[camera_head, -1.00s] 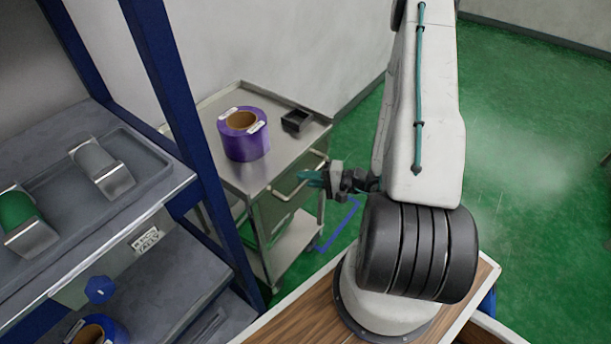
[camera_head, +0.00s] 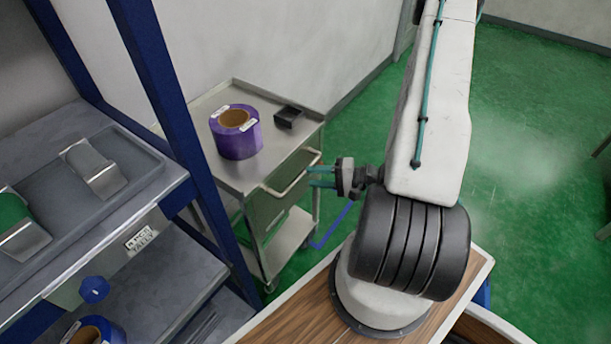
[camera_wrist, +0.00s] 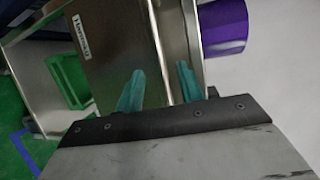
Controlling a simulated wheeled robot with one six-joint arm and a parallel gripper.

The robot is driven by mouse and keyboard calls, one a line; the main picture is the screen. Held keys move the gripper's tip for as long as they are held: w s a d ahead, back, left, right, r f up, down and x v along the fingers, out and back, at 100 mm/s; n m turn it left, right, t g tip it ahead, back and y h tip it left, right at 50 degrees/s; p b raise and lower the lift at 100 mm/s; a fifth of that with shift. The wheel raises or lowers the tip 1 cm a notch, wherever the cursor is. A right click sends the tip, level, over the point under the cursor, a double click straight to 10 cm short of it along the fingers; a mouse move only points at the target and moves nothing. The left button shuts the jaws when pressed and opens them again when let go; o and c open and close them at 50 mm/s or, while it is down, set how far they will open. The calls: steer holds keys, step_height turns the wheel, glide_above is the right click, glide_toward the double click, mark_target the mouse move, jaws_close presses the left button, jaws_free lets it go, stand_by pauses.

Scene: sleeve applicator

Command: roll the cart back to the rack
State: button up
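The steel cart (camera_head: 232,180) stands beside the blue rack (camera_head: 165,100), on its right in the head view. The cart's bar handle (camera_head: 298,178) is on the side facing my arm. Neither finger visibly presses on the bar. A purple roll (camera_head: 236,135) stands on the cart top and also shows in the wrist view (camera_wrist: 222,28).
A small black tray (camera_head: 288,117) sits on the cart top. The rack shelves hold metal holders (camera_head: 95,170) and a blue roll (camera_head: 95,332). Blue tape (camera_head: 332,226) marks the floor by the cart.

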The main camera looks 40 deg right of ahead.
steer(key=shift+v, duration=1.5)
steer(key=s+a+r+n+g+h, duration=0.3)
steer(key=a+r+n, duration=0.1)
steer(key=r, duration=0.7)
steer(key=s+a+r+n+g+h, duration=0.3)
steer(key=a+r, duration=0.4)
steer(key=r, duration=0.5)
steer(key=s+a+r+n+g+h, duration=0.3)
steer(key=s+a+r+n+g, duration=0.1)
steer(key=r, duration=0.7)
steer(key=shift+s+a+r+n+g+h, duration=0.3)
steer(key=shift+s+a+g, duration=0.45)
steer(key=shift+a, duration=0.45)
